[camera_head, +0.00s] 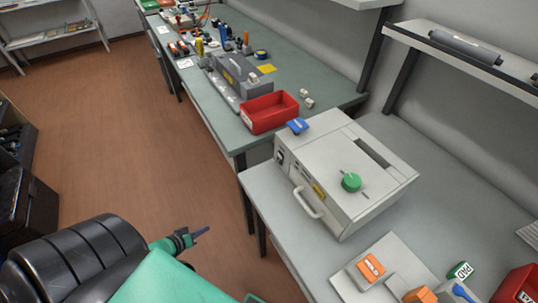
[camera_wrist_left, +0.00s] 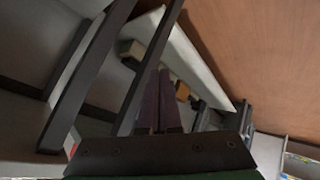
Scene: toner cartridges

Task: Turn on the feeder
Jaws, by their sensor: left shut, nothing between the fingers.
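The feeder appears to be the pale grey box (camera_head: 330,160) on the near light table, with a green knob (camera_head: 351,182) on top and a handle (camera_head: 308,203) on its front. A small dark switch-like panel (camera_head: 281,157) shows at the left of its front face; its state is too small to tell. My left gripper (camera_head: 204,231) is shut and empty, over the floor to the left of the table and apart from the box. Its closed fingers also show in the left wrist view (camera_wrist_left: 162,112). My right gripper is not in view.
A blue item (camera_head: 297,126) lies at the box's back left corner. A red bin (camera_head: 268,112) stands on the far green bench. Orange and blue items lie on the near table's front part, by a pale tray (camera_head: 393,248). Open floor (camera_head: 140,140) lies left of the tables.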

